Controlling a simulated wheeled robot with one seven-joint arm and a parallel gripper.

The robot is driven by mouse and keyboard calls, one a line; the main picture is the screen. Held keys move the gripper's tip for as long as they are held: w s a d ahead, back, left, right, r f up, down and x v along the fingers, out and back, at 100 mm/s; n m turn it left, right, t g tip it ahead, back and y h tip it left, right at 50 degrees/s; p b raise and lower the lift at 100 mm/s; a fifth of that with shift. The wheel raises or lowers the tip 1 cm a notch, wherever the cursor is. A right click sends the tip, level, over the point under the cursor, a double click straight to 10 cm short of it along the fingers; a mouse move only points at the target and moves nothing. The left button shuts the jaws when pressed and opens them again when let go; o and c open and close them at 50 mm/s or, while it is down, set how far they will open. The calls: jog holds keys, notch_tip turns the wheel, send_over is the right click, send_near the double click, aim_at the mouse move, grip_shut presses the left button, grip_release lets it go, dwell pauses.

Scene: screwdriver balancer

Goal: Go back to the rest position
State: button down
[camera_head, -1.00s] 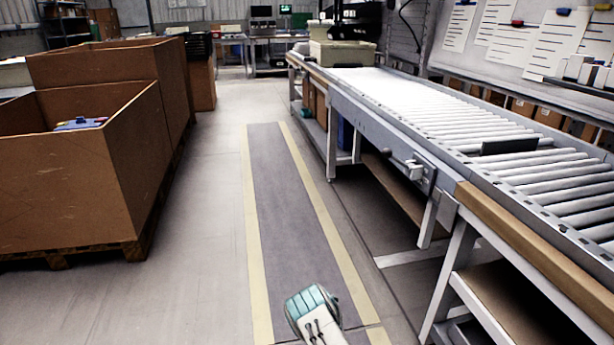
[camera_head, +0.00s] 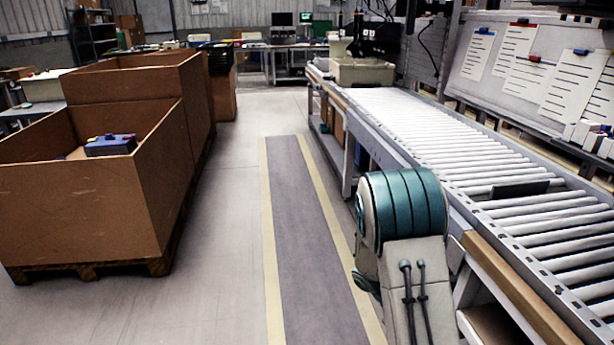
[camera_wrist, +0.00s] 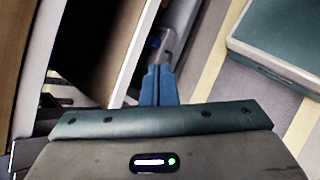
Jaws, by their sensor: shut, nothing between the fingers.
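My gripper (camera_wrist: 158,86) shows in the wrist view as two blue fingers pressed together, shut and empty. In that view it points down past the side of the conveyor stand toward the floor. The head view does not show the gripper; it shows only my arm, raised in front of the conveyor's near left edge.
A roller conveyor (camera_head: 440,135) runs along the right, with a dark plate (camera_head: 507,189) on its rollers. Cardboard bins (camera_head: 85,215) stand on a pallet at the left, one holding a blue object (camera_head: 110,146). The taped floor lane (camera_head: 300,225) between them is clear.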

jog(key=s+a+r+m+t+y+p, duration=0.2)
jog(key=s+a+r+y+p, duration=0.1)
jog(key=r, duration=0.9)
jog(key=s+a+r+m+t+y+p, duration=0.2)
jog(key=s+a+r+p, duration=0.3)
jog(key=r, duration=0.6)
jog(key=s+a+r+m+t+y+p, duration=0.1)
jog(key=s+a+r+t+y+p, duration=0.2)
jog(key=r, duration=0.9)
jog(key=s+a+p, duration=0.2)
jog(key=p, duration=0.2)
jog(key=shift+s+r+m+y, duration=0.25)
jog(key=shift+r+m+y, duration=0.05)
jog(key=shift+m, duration=0.1)
